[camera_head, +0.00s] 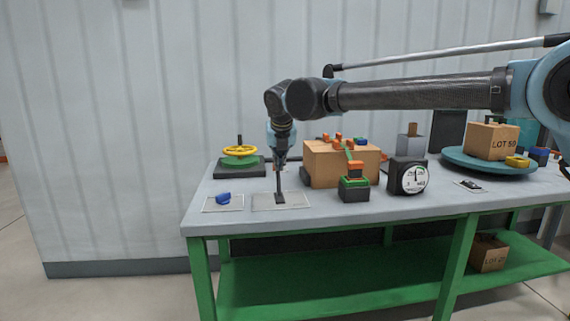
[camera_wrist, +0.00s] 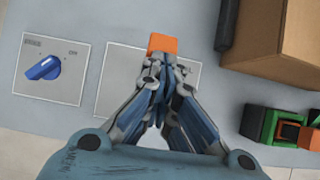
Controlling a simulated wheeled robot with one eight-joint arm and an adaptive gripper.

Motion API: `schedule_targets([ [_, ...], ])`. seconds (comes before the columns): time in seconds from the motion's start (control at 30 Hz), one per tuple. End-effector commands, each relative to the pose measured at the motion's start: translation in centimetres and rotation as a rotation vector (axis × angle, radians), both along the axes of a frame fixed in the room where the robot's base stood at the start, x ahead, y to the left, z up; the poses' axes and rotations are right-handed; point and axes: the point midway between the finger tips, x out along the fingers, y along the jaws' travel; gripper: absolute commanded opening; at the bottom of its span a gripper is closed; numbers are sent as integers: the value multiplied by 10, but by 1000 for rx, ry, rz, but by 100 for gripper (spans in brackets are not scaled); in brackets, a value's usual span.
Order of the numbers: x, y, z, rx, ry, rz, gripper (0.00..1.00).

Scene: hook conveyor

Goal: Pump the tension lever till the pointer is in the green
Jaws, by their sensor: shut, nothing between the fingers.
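The lever's plate (camera_head: 262,206) lies flat at the table's front left, with a dark upright post (camera_head: 279,186) standing on it, apparently the tension lever. My gripper (camera_head: 280,163) points down over this plate and looks shut and empty. In the wrist view my gripper (camera_wrist: 157,82) has its fingers together. Just beyond the fingertips shows an orange block (camera_wrist: 162,43), likely the lever's grip; whether they touch I cannot tell. The round white gauge (camera_head: 414,180) in a black housing stands to the right; its dark pointer looks near upright, and its coloured zones are too small to read.
A blue knob (camera_head: 223,197) sits on a plate to the left, before a yellow handwheel (camera_head: 240,150). Right of my gripper are a cardboard box (camera_head: 325,165) and a green-orange block (camera_head: 354,186). A turntable (camera_head: 455,160) carries another box (camera_head: 490,142).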

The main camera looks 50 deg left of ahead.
Motion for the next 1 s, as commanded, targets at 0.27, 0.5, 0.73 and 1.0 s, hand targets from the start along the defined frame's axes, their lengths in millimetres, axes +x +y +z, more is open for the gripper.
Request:
schedule_targets([
  [0.27, 4, 8, -1, 0, 0, 1, 0],
  [0.5, 4, 9, -1, 1, -1, 2, 0],
  [0.73, 3, 9, -1, 1, -1, 2, 0],
  [1.0, 2, -3, 6, 1, 0, -1, 0],
])
